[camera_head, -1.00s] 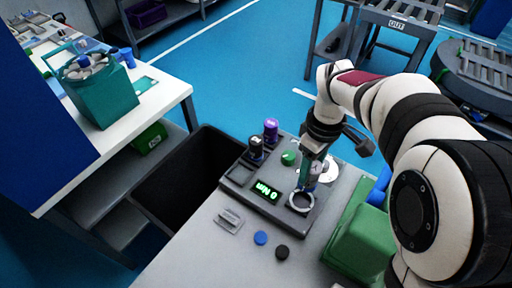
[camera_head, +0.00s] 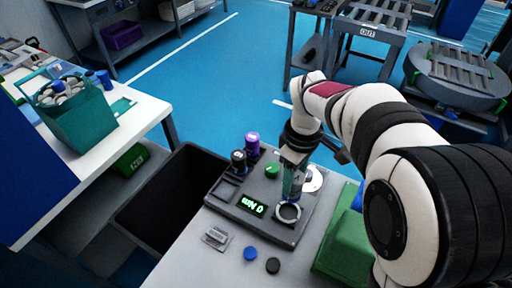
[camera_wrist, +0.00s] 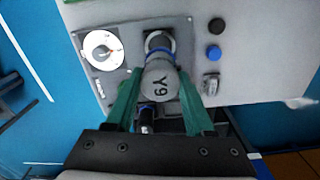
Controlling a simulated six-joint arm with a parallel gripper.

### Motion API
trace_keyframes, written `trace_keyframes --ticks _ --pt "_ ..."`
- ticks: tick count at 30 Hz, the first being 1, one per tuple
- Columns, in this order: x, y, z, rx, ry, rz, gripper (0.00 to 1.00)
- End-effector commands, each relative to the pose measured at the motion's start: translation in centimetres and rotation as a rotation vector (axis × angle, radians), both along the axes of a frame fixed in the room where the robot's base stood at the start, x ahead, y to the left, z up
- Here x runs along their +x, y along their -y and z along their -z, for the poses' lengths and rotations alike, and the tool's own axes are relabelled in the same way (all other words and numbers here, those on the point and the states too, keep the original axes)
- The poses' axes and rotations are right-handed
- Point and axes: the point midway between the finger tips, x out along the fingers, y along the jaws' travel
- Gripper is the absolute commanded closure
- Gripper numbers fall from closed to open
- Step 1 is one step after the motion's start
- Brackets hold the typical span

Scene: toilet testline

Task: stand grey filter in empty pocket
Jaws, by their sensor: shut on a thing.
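My gripper (camera_wrist: 160,98) has green fingers and is shut on the grey filter (camera_wrist: 161,82), a grey cylinder with dark marks on its end and a blue band. In the head view my gripper (camera_head: 292,190) is over the metal ring (camera_head: 289,212) of the dark test device (camera_head: 268,230). The filter lines up with the ring; I cannot tell whether it sits in it. At the device's left side, an empty-looking square pocket (camera_head: 224,190) lies in front of a black-topped filter (camera_head: 239,160) and a purple-topped filter (camera_head: 252,142).
The device has a lit display (camera_head: 252,206), a green knob (camera_head: 271,171) and a white dial (camera_wrist: 103,48). Blue (camera_head: 250,253) and black (camera_head: 273,265) buttons lie in front. A dark bin (camera_head: 165,205) stands left, a green case (camera_head: 338,250) right.

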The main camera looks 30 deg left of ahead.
Motion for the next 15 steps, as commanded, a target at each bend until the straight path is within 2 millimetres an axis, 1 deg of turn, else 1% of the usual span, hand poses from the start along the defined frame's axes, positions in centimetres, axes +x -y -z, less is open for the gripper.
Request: trace_keyframes --ticks 2,5,6,8,9,12,15 --pt "0.2 -1.1 0.1 0.000 0.001 -0.003 1.00" --pt "0.6 -4.3 0.4 -0.001 0.000 -0.007 1.00" --pt "0.6 -5.9 0.7 -0.001 0.000 -0.009 1.00" --pt "0.6 -8.6 1.0 -0.001 0.001 -0.010 1.00" --pt "0.4 -10.4 1.3 -0.002 0.001 -0.010 1.00" --pt "-0.5 -14.5 2.2 -0.002 -0.001 -0.007 1.00" --pt "-1.5 -17.4 2.7 -0.001 0.000 -0.005 1.00"
